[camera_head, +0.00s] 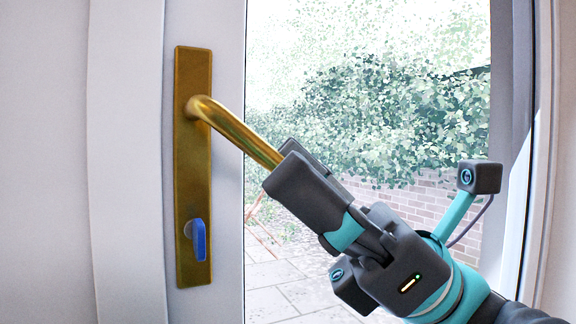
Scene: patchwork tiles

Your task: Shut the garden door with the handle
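The garden door (228,70) is white with a large clear opening or pane beside its stile; I cannot tell how far it stands open. A brass handle (232,127) sticks out from a tall brass backplate (193,150) on the stile. The lever slopes down to the right, turned below level. My gripper (282,168) comes in from the lower right. Its dark fingers lie on both sides of the lever's free end and look closed on it. The lever's tip is hidden between the fingers.
A blue key or thumb-turn (198,240) sits low on the backplate. White frame parts stand at the left (125,150) and at the right edge (555,150). Outside are paving (275,285), a brick wall (425,200) and green bushes (390,115).

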